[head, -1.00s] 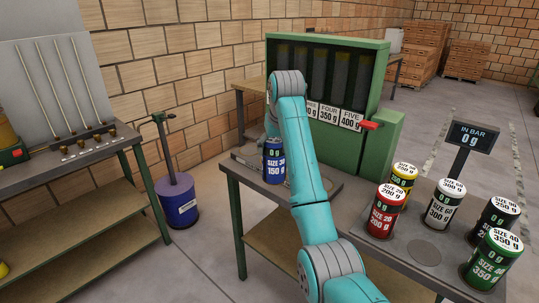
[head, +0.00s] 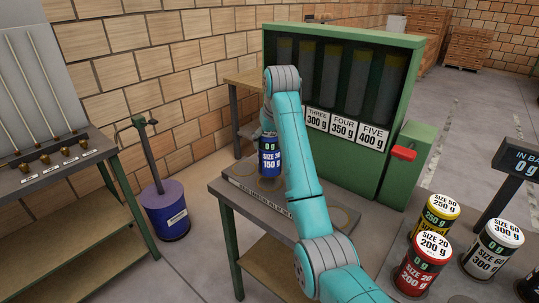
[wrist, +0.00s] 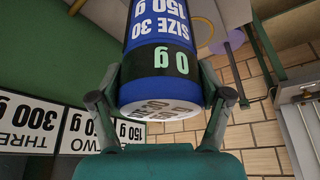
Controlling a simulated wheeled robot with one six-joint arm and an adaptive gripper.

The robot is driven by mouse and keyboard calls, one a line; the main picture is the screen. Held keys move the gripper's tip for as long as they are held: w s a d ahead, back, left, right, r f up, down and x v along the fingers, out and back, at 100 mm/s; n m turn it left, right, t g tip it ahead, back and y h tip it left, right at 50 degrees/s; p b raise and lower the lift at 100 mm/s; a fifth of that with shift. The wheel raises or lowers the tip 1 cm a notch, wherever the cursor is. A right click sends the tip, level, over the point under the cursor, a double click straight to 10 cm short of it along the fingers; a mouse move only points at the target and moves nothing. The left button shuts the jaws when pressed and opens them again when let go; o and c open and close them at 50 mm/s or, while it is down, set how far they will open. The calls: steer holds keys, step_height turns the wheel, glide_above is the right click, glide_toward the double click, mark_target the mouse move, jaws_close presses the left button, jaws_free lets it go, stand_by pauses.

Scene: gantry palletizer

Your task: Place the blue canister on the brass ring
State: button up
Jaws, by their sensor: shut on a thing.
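The blue canister (head: 270,158), marked size 30 and 150 g, is upright over the left part of a dark plate (head: 236,181) on the table. My gripper (wrist: 160,82) is shut on the canister (wrist: 160,30), with one finger on each side. In the head view my arm hides part of the canister and most of the gripper. Thin brass-coloured rings lie on the plate; one ring (head: 345,217) shows right of my arm. A brass arc (wrist: 207,27) shows behind the canister in the wrist view. I cannot tell whether the canister touches the plate.
A green dispenser (head: 400,158) with labelled slots stands behind the plate. Red (head: 416,273), yellow (head: 438,215) and white (head: 491,255) canisters stand at the right. A blue drum (head: 168,220) and a bench (head: 90,160) are at the left.

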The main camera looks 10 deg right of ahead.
mark_target(270, 153)
steer(key=shift+f, duration=2.1)
steer(key=o, duration=1.8)
steer(key=shift+f, duration=0.15)
steer(key=shift+c, duration=0.2)
